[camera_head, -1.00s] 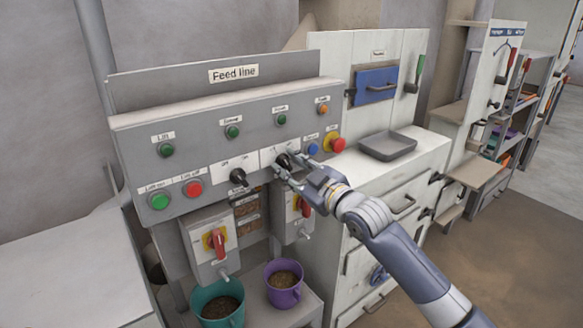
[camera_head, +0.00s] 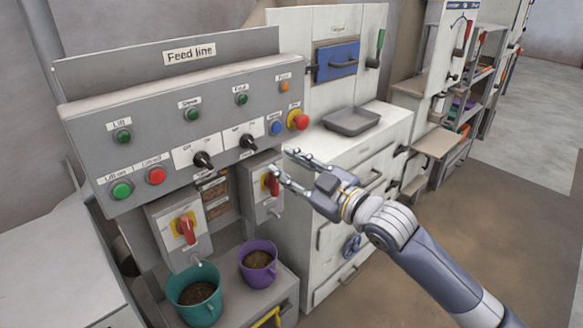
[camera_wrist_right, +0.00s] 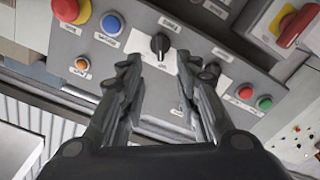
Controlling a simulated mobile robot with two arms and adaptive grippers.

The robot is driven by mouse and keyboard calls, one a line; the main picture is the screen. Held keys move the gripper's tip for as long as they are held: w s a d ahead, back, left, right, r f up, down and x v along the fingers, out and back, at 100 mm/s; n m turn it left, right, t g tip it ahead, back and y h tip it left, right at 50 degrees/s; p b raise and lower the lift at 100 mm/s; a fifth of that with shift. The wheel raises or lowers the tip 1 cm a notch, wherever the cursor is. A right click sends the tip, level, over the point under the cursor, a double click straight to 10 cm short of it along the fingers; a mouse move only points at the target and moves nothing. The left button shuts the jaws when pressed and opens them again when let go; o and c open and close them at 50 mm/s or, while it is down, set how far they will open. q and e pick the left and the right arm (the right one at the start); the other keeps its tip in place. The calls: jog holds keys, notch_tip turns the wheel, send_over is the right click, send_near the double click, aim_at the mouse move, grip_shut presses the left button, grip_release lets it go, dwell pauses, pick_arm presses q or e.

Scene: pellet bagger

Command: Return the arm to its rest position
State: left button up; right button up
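My right gripper (camera_head: 285,168) is open and empty, in front of the right part of the feed line panel (camera_head: 225,108) and apart from it. In the right wrist view its two fingers (camera_wrist_right: 158,80) stand spread, with a black rotary knob (camera_wrist_right: 160,44) showing beyond the gap between them. In the head view this knob (camera_head: 247,141) is the right one of two black knobs; the other (camera_head: 203,160) is to its left. My right arm comes in from the lower right. My left gripper is not in view.
Below the panel are two red-handled switches, the left one (camera_head: 186,229) fully visible. A teal bucket (camera_head: 193,306) and a purple bucket (camera_head: 258,264) hold pellets. A white cabinet (camera_head: 345,165) with a grey tray (camera_head: 352,121) stands right. Open floor (camera_head: 480,220) lies further right.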

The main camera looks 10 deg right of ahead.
dwell(0.3)
jog(key=w+d+f+m+h, duration=0.1)
jog(key=d+f+m+h, duration=0.15)
jog(key=f, duration=0.55)
jog(key=w+d+f+m+g+h, duration=0.15)
jog(key=d+f, duration=0.25)
jog(key=f, duration=0.5)
jog(key=w+d+f+m+h, duration=0.2)
jog(key=d+f, duration=0.1)
jog(key=f, duration=0.5)
jog(key=s+d+f+m+g+h, duration=0.1)
jog(key=s+d+f+g, duration=0.3)
jog(key=f, duration=0.7)
jog(key=s+d+f+m+t+h, duration=0.1)
jog(key=s+f, duration=0.5)
jog(key=f, duration=0.6)
jog(key=s+d+f+m+g+h, duration=0.1)
jog(key=s+f+g, duration=0.1)
jog(key=s+f, duration=0.75)
jog(key=s+d+f+m+g+h, duration=0.1)
jog(key=s+d+f+g, duration=0.1)
jog(key=s+f, duration=0.7)
jog(key=s+f+g, duration=0.2)
jog(key=s+f, duration=0.2)
jog(key=s, duration=1.1)
jog(key=s+a+f+m+g, duration=0.1)
jog(key=s+f+g, duration=0.2)
jog(key=s, duration=1.2)
notch_tip(320, 180, down, 2)
jog(key=shift+h, duration=0.3)
